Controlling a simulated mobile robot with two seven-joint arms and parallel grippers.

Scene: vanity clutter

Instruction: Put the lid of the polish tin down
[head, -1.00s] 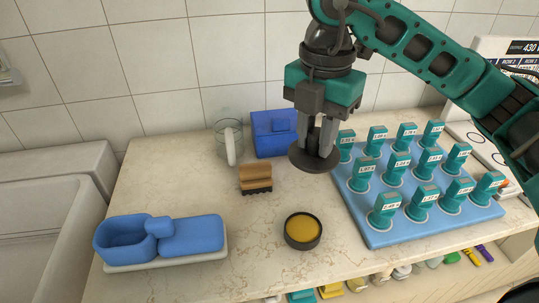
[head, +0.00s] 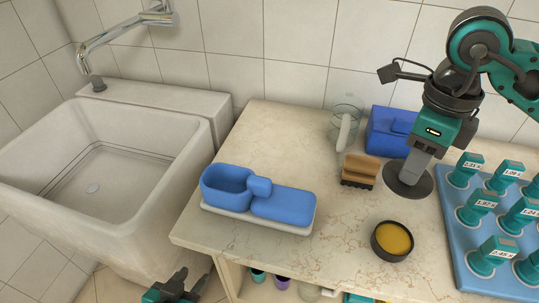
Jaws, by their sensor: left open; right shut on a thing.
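The dark round lid (head: 395,183) of the polish tin is held flat in my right gripper (head: 412,174), which is shut on it and points down. The lid is close to the countertop, right of the brush and behind the tin; I cannot tell whether it touches the surface. The open polish tin (head: 391,241), dark with yellow polish inside, stands on the counter in front of the lid, apart from it. My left gripper (head: 191,280) is open and empty at the bottom edge, below the counter's front left corner, partly cut off.
A wooden brush (head: 360,168) stands just left of the lid, with a glass mug (head: 345,128) and a blue box (head: 386,137) behind. A blue tray (head: 455,255) with several teal labelled items is at right. A blue double container (head: 284,203) sits at left, beside the sink (head: 200,150).

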